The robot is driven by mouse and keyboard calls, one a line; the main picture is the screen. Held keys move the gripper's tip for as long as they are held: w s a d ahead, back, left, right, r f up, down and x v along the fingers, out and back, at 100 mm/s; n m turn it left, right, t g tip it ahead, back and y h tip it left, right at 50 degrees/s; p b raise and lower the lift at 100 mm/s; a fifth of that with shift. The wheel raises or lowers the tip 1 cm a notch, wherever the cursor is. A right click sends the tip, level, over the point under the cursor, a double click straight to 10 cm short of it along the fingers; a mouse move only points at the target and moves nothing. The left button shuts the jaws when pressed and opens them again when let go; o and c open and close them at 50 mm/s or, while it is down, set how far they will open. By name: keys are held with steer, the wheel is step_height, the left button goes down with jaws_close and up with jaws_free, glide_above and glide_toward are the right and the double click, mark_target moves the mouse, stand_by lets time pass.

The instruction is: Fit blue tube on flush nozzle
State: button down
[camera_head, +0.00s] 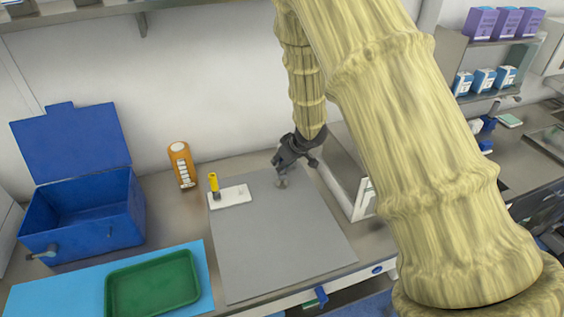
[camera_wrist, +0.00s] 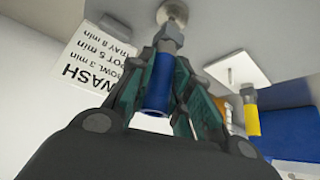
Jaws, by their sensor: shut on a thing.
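My gripper (camera_head: 284,172) points down over the back right part of the grey mat. In the wrist view my gripper (camera_wrist: 158,95) is shut on the blue tube (camera_wrist: 158,82), its fingers on both sides. A grey hexagonal fitting (camera_wrist: 168,38) shows at the tube's far end, in line with it. Beyond it is a small round metal piece (camera_wrist: 173,12) at the mat. I cannot tell whether the fitting and this piece touch. In the head view a small metallic piece (camera_head: 282,182) shows under my gripper; the blue tube is hidden there.
A yellow tube (camera_head: 213,182) stands on a white plate (camera_head: 236,195) left of my gripper. An orange bottle (camera_head: 182,165), blue box (camera_head: 120,205) and green tray (camera_head: 150,285) lie further left. A white-framed case (camera_head: 362,198) stands close right. The mat's front (camera_head: 275,255) is clear.

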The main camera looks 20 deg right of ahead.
steer(key=shift+f+b, duration=0.3)
steer(key=shift+f, duration=0.55)
stand_by(0.3)
steer(key=c, duration=1.2)
jaws_free()
steer(key=shift+c, duration=0.2)
steer(key=shift+r, duration=0.1)
steer(key=v, duration=1.2)
